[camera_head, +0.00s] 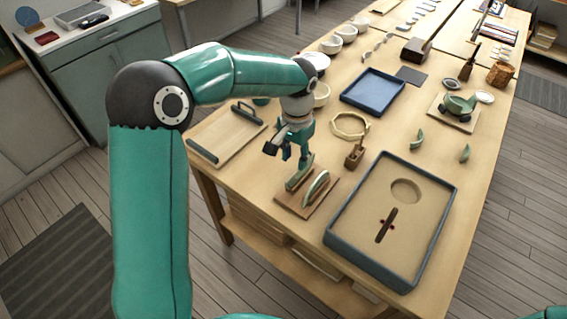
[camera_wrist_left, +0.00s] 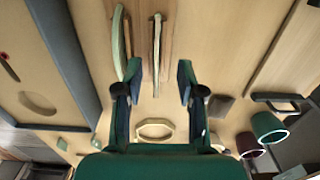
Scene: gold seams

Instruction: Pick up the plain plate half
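Two pale green plate halves stand on edge on a small brown board (camera_head: 287,201) at the table's near edge. One half (camera_head: 298,178) is nearer my left gripper, and the other (camera_head: 317,187) is to its right. I cannot tell for sure which is plain. My left gripper (camera_head: 287,151) is open and empty above the board. In the left wrist view the open fingers (camera_wrist_left: 159,74) are on either side of the line of one half (camera_wrist_left: 157,45). The other half (camera_wrist_left: 118,42) is left of it, near the left finger. My right gripper is out of view.
A sand tray (camera_head: 343,243) with a blue-grey rim stands right of the board. A small wooden block tool (camera_head: 354,156) and an octagonal ring (camera_head: 349,126) are behind. A board with a dark handle (camera_head: 232,134) lies left. A blue tray (camera_head: 373,92) is farther back.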

